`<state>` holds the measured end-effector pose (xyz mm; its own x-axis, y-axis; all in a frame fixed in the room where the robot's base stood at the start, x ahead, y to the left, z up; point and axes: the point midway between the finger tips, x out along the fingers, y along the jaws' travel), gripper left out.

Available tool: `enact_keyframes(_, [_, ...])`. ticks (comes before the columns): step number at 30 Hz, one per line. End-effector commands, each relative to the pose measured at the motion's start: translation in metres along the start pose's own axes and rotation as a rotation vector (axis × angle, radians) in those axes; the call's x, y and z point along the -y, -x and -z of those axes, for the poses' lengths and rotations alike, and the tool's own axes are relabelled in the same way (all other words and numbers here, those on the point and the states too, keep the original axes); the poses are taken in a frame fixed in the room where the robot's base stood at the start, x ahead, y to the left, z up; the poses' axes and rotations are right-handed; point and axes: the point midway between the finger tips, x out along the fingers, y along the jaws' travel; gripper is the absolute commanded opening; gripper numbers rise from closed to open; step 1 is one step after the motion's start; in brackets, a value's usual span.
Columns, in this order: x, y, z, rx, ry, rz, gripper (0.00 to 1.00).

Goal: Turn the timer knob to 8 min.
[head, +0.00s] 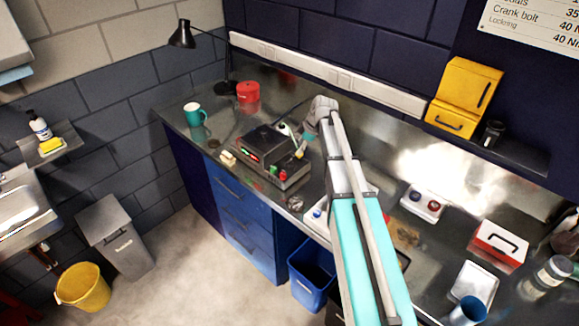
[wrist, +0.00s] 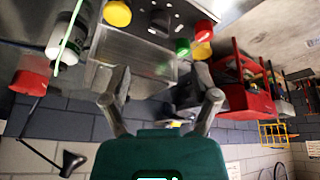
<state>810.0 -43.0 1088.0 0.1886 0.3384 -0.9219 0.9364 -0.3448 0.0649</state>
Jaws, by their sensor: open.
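In the wrist view a dark knob (wrist: 160,21), likely the timer knob, sits on a dark panel with pale marks around it. Its setting is too small to read. In the head view the dark unit with red and green lights (head: 267,145) stands on the bench; I cannot make out the knob there. My gripper (wrist: 166,86) is open and empty, its two fingers spread. The knob appears beyond the fingertips and apart from them. A grey see-through box (wrist: 140,72) shows between the fingers and the panel.
In the wrist view, a yellow round part (wrist: 117,12), green button (wrist: 183,46) and red part (wrist: 203,30) lie near the knob.

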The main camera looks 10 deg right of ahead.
Motion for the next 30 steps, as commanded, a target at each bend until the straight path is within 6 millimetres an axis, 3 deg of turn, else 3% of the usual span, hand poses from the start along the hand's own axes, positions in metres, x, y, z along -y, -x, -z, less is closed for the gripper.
enact_keyframes(30, [0.000,-0.087,-0.002,0.000,0.000,0.000,0.78])
